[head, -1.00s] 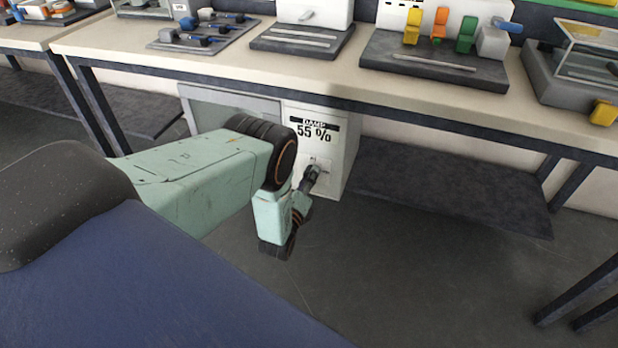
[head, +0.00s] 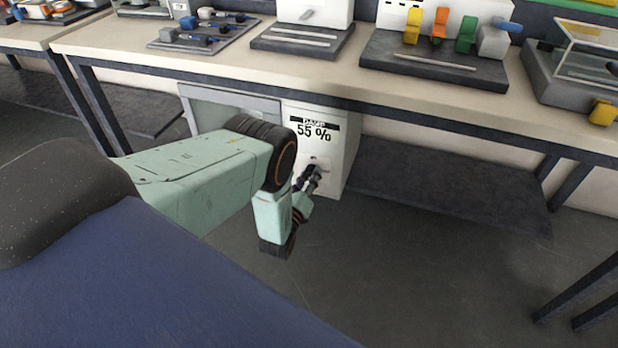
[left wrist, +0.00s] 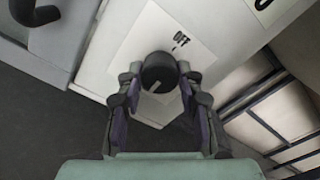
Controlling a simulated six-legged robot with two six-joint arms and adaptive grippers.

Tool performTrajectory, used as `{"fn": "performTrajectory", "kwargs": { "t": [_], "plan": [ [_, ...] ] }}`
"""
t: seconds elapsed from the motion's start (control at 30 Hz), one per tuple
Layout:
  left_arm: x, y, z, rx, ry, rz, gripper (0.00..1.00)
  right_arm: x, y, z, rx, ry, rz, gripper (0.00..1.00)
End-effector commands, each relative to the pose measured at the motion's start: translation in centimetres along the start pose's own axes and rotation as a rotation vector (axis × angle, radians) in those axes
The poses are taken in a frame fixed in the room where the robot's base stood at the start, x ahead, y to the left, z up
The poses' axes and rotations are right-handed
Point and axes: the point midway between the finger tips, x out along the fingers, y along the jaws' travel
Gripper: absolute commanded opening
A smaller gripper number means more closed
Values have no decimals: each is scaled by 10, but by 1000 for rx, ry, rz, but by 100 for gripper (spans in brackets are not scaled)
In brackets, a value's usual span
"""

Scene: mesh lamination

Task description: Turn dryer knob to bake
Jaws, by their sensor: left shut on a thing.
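My right gripper is not in view.
The bench top (head: 220,62) overhangs the dryer and carries several fixtures. A dark handle (left wrist: 35,12) shows at the upper left of the wrist view. A dark low shelf (head: 450,185) lies right of the dryer. The floor (head: 400,290) in front is clear.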

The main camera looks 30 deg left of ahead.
Motion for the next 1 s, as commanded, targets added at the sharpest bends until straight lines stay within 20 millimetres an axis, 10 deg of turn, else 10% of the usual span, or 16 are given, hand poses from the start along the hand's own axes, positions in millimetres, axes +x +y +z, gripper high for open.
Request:
{"fn": "performTrajectory", "kwargs": {
  "t": [0.17, 0.2, 0.43, 1.0],
  "plan": [
    [0, 1, 2, -1, -4, 2, 5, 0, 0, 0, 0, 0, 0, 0],
    [0, 1, 2, -1, -4, 2, 40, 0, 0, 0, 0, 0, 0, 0],
    [0, 0, 1, -1, -3, 1, 59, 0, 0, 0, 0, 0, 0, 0],
    [-31, 0, 0, -2, 3, 3, 59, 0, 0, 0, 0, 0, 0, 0]
  ]
}}
